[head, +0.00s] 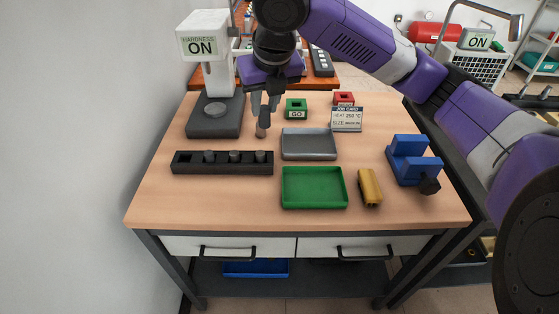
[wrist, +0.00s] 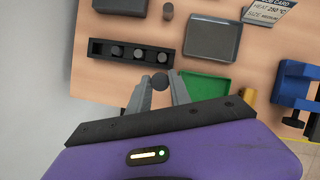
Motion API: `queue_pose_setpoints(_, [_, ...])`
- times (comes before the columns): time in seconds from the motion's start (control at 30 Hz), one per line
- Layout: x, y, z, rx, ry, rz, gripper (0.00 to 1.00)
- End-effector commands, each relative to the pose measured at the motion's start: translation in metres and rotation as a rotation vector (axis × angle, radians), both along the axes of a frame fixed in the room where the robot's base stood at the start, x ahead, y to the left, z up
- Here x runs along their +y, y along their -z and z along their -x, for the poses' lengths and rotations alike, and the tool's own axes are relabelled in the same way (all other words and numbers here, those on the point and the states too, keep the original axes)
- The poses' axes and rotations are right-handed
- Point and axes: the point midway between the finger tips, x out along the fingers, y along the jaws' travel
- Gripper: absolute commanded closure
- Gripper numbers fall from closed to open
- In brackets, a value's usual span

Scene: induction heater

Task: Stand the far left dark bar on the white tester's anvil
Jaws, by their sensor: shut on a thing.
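The white tester (head: 206,75) stands at the back left, its sign reading "HARDNESS ON". Its round grey anvil (head: 215,110) sits on a dark base and looks bare. My gripper (head: 264,104) is in the air right of the anvil, shut on a dark bar (head: 265,115). The bar's round end shows between the fingers in the wrist view (wrist: 160,82). The black rack (head: 222,170) holds three bars (head: 209,156) in its right slots; its far left slot (wrist: 97,48) looks empty.
A brownish bar (wrist: 168,11) stands on the table behind the rack's right end, below my gripper in the head view. A grey tray (head: 309,145), green tray (head: 314,188), green GO box (head: 296,109), job card (head: 346,119), brass block (head: 370,187) and blue vise (head: 412,162) lie rightward.

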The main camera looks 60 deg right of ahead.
Motion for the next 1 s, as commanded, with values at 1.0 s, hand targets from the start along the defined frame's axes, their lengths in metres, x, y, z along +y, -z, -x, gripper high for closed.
queue_pose_setpoints(1.0, [-0.001,0.165,0.0,0.002,-0.008,-0.003,1.0])
